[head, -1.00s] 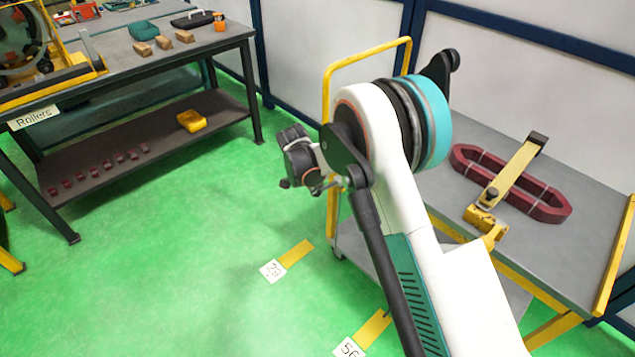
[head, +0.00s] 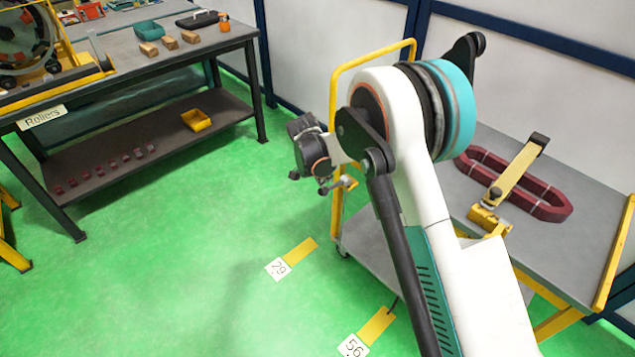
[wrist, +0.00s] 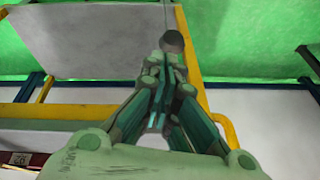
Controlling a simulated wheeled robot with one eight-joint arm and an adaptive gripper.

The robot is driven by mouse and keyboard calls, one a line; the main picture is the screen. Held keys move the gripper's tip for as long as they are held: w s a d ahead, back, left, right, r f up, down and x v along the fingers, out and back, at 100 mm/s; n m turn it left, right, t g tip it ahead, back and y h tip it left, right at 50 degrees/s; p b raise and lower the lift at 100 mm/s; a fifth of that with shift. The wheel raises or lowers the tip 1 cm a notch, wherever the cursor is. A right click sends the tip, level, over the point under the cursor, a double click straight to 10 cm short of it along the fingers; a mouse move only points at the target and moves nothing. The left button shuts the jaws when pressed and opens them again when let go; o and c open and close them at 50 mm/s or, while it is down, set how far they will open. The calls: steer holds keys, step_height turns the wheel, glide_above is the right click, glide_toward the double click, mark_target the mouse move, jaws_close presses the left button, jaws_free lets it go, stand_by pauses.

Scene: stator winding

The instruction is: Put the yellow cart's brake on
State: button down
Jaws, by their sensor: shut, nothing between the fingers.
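The yellow cart stands at the right in the head view, with a grey top (head: 590,235), a yellow push handle (head: 372,58) and a lower shelf. A small grey ball-ended part (head: 348,181) shows beside the handle's upright post, partly hidden by my arm. In the wrist view a dark round knob (wrist: 173,41) lies just beyond my fingertips. I cannot tell whether they touch it. My gripper (wrist: 168,66) is shut and empty, beside the cart's yellow frame (wrist: 208,95). In the head view my arm hides most of the gripper.
A dark red coil (head: 545,200) and a yellow clamp-like arm (head: 515,170) are on the cart's top. A workbench (head: 165,72) with wooden blocks and a yellow bin (head: 196,120) stands at the left. Green floor between them is clear, with markers 29 (head: 278,268) and 56 (head: 352,345).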

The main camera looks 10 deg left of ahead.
steer(key=s+a+r+p, duration=0.2)
steer(key=s+a+r, duration=0.1)
steer(key=s+a, duration=0.2)
steer(key=shift+s, duration=0.85)
steer(key=shift+r, duration=0.1)
steer(key=w+d+r+n+t+y+p, duration=0.1)
steer(key=w+d+r+n+t, duration=0.15)
steer(key=d+r, duration=2.1)
steer(key=s+d+r+n, duration=0.2)
steer(key=s+d+r, duration=0.25)
steer(key=s, duration=0.25)
steer(key=s+d+n, duration=0.2)
steer(key=s+d, duration=0.2)
steer(key=s, duration=0.8)
steer(key=s+d+n+t+y, duration=0.1)
steer(key=s+d+n, duration=0.2)
steer(key=s, duration=0.9)
steer(key=shift+s+d+f+b, duration=0.35)
steer(key=shift+d+f+b, duration=0.05)
steer(key=shift+d+f, duration=0.05)
